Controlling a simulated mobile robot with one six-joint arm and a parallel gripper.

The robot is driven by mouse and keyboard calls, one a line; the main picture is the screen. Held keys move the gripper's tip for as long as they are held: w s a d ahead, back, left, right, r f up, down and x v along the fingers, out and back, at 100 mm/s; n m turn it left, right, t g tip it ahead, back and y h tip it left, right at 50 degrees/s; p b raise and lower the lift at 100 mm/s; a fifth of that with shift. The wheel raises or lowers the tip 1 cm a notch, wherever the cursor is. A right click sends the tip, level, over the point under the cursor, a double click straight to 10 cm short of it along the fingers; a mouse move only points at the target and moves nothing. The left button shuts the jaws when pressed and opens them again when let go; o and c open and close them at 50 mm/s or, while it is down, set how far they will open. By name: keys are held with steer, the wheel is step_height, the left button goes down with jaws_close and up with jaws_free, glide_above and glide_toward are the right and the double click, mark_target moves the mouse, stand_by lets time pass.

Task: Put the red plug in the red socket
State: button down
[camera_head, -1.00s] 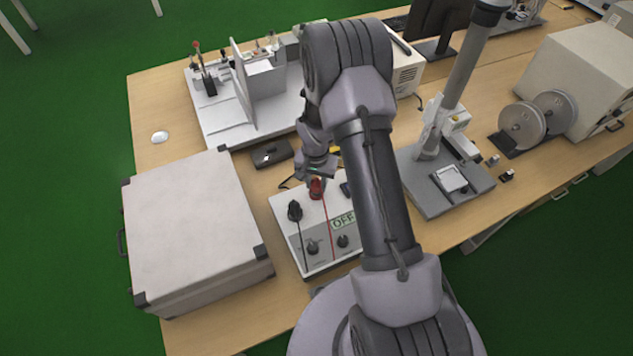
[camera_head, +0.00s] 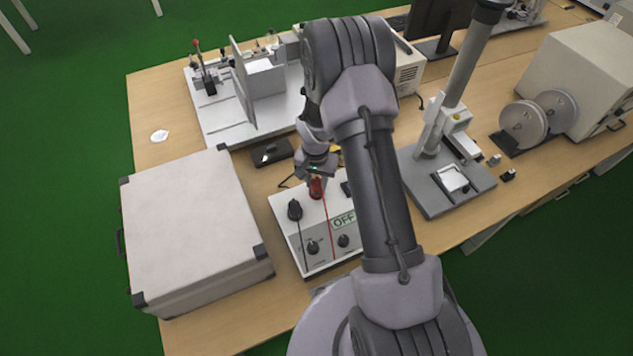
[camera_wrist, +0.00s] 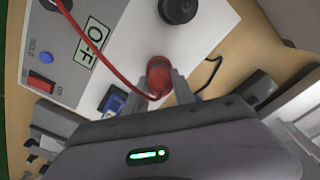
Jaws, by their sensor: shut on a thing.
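The red plug (camera_head: 316,188) is at the top of the white control box (camera_head: 283,228), near its back edge. In the wrist view, the red plug (camera_wrist: 158,76) is between the fingers of my gripper (camera_wrist: 160,86), which is shut on it. A red cable runs from the plug across the box. In the head view, my gripper (camera_head: 317,174) points down over the box. I cannot make out the red socket; the plug and gripper cover that area. Whether the plug is seated or just above the surface cannot be told.
A black plug (camera_head: 294,209) with a cable stands on the box, left of the red plug. A large grey case (camera_head: 190,230) is left of the box. A small black device (camera_head: 272,153) lies behind. A stand with a column (camera_head: 428,190) is on the right.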

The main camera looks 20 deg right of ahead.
mark_target(316, 182)
steer(key=shift+f+b, duration=0.55)
steer(key=shift+f, duration=0.1)
steer(key=c, duration=1.3)
jaws_free()
steer(key=shift+r, duration=0.1)
steer(key=r+p, duration=0.2)
steer(key=r, duration=0.1)
steer(key=r+p, duration=0.2)
steer(key=r, duration=0.2)
steer(key=r+p, duration=0.2)
steer(key=r, duration=0.2)
steer(key=shift+s+a, duration=0.2)
steer(key=shift+s, duration=0.05)
